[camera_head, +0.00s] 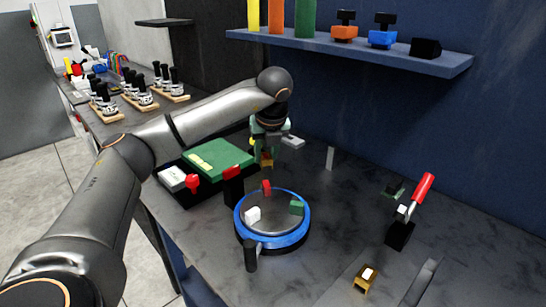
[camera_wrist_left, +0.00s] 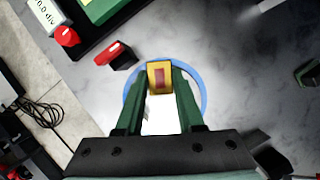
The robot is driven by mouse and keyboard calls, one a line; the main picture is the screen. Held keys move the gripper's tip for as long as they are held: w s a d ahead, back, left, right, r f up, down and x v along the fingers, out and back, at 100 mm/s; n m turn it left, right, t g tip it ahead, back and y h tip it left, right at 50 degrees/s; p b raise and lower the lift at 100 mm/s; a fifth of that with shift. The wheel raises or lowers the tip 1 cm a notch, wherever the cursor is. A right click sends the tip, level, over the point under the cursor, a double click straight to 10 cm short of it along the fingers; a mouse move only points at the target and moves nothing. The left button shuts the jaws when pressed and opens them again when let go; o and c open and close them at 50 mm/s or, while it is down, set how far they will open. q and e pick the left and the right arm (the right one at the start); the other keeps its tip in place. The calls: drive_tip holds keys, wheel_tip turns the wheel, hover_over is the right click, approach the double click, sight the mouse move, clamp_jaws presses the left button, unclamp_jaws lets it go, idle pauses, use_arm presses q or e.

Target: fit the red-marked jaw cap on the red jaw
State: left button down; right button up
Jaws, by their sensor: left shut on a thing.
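My left gripper (camera_head: 266,151) is shut on a brass-yellow jaw cap (camera_head: 266,161). In the left wrist view the cap (camera_wrist_left: 159,76) shows a red mark between the green fingers (camera_wrist_left: 160,98). The round positioner (camera_head: 243,236) has a blue rim and carries the red jaw (camera_head: 266,188) at the back, the white jaw (camera_head: 252,215) at the front left and the green jaw (camera_head: 297,208) at the right. The gripper and cap are above and behind the red jaw, apart from it. In the wrist view the blue rim (camera_wrist_left: 203,92) shows behind the fingers, and the red jaw is hidden. My right gripper is out of view.
A black block with a red top (camera_head: 233,187) stands left of the positioner. A green case (camera_head: 212,158) lies behind it. A white-marked cap (camera_head: 365,278) sits front right. A red-handled clamp (camera_head: 415,200) stands at the right. A black handle (camera_head: 251,256) sticks out in front.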

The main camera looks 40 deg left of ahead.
sight(267, 165)
use_arm(q)
drive_tip(key=shift+s, duration=0.1)
drive_tip(key=shift+f+b, duration=1.2)
drive_tip(key=shift+f, duration=0.7)
drive_tip(key=shift+f, duration=0.15)
